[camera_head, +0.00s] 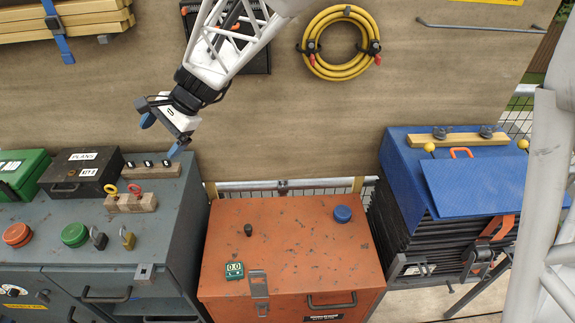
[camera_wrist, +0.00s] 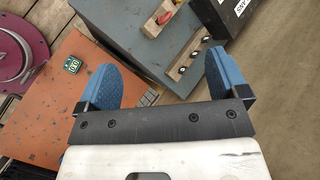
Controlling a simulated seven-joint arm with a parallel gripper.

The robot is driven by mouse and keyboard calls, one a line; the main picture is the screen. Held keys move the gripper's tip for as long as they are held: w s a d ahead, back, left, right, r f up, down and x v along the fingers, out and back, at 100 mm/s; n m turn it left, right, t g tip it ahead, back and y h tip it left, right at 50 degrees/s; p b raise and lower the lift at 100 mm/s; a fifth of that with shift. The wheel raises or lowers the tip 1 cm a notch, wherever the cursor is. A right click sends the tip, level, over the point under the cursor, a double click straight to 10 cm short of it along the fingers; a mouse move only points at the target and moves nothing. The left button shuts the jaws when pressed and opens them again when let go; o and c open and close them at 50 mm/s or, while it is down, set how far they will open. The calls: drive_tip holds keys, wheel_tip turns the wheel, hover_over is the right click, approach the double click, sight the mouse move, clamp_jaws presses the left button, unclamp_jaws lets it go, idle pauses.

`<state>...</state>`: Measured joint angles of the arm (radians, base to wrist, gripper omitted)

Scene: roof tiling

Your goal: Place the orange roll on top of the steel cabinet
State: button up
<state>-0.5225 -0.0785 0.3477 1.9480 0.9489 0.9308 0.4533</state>
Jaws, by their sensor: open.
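The orange roll (camera_head: 17,235) is a short round disc lying flat at the left of the grey steel cabinet's top (camera_head: 105,255), beside a green roll (camera_head: 75,235). My gripper (camera_head: 163,135) is open and empty, in the air above the back right of the cabinet, up and to the right of the orange roll. In the wrist view, my gripper's two blue fingers (camera_wrist: 160,62) are spread with nothing held between them. The grey cabinet (camera_wrist: 125,25) shows beyond them there. The orange roll does not show in the wrist view.
A blue-topped stack (camera_head: 480,185) stands right.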

drive_tip(key=s+d+r+n+t+h, duration=0.1)
drive_tip(key=s+d, duration=0.6)
drive_tip(key=d, duration=0.7)
drive_tip(key=s+d+r+n+t+h, duration=0.1)
drive_tip(key=s+d+n+t+h, duration=0.1)
drive_tip(key=s+d, duration=0.6)
drive_tip(key=s+d+r+n+t+h, duration=0.1)
drive_tip(key=s+d+h, duration=0.4)
drive_tip(key=d, duration=1.7)
drive_tip(key=s+n, duration=0.1)
drive_tip(key=s, duration=0.2)
drive_tip(key=shift+n+t+h, duration=0.3)
drive_tip(key=shift+n, duration=0.1)
